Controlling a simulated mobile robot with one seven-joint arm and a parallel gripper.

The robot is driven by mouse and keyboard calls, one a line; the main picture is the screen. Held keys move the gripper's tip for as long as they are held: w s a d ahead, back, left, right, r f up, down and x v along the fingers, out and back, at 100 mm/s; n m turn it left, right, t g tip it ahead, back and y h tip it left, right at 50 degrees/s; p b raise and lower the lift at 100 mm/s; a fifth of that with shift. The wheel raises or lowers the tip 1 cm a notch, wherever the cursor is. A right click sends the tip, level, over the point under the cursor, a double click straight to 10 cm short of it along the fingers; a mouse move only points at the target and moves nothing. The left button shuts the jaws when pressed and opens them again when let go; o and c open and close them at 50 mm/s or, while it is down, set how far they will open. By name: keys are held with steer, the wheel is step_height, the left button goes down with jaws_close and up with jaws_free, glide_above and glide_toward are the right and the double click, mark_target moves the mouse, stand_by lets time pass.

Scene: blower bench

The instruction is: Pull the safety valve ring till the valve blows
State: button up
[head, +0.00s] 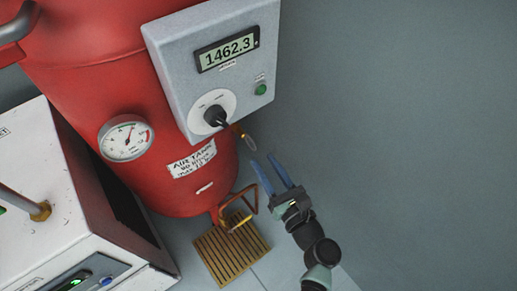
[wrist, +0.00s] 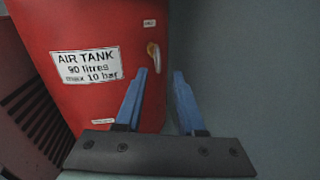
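The safety valve (head: 237,130) is a small brass fitting at the right side of the red air tank, just below the grey panel. Its pale ring (head: 251,143) hangs at its outer end. In the wrist view the brass valve and ring (wrist: 154,57) show at the tank's right edge, too small to separate clearly. My gripper (head: 263,159) has two blue fingers and is open and empty. Its fingertips point toward the ring and appear a little short of it. In the wrist view the gripper (wrist: 160,72) has the ring just beyond the gap, nearer the left fingertip.
The red tank (head: 75,75) carries a round gauge (head: 126,138) and an air tank label (head: 192,158). The grey panel (head: 170,60) has a display reading 1462.3, a black knob and a green button. The right side is clear.

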steer(key=p+v, duration=0.1)
steer(key=v, duration=0.7)
stand_by(0.4)
